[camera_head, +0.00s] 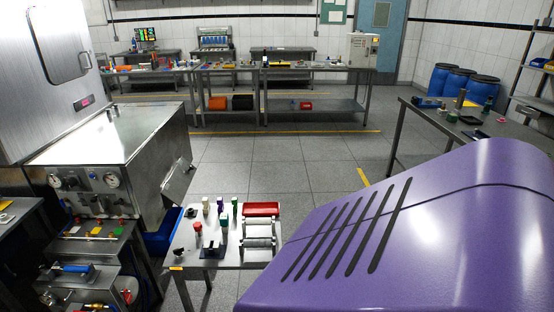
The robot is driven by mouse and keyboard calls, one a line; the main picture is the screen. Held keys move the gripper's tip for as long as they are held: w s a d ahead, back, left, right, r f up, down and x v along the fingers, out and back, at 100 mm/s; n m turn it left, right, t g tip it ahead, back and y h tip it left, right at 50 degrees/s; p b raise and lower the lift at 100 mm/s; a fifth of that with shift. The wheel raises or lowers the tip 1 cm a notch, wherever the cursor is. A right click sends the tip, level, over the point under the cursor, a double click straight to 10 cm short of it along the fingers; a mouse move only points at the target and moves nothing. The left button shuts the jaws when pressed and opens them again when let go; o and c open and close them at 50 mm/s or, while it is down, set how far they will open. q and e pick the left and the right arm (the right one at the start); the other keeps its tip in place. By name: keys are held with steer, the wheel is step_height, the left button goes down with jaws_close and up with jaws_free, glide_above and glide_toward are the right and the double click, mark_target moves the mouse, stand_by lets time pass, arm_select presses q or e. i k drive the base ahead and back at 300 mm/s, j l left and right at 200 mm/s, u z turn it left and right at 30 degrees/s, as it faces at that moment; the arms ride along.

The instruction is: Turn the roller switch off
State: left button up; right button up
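I cannot make out for certain which part is the roller switch. A steel machine (112,140) stands at the left, with a front panel (92,182) that carries round gauges and small knobs, too small to read. A small red display (84,103) sits on its upper housing. Below the panel, a ledge (84,246) holds small red, yellow and green parts. A stand with metal rollers (258,235) is on the small front table. Neither of my grippers shows in this view.
The small front table (190,258) also holds a red tray (261,209) and several small bottles. Long workbenches (319,103) run along the back. Blue barrels (447,82) stand at the back right. The tiled floor (250,150) between is clear. The lower right is blocked close up.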

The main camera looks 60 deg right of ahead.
mark_target(178, 252)
steer(key=z, duration=1.6)
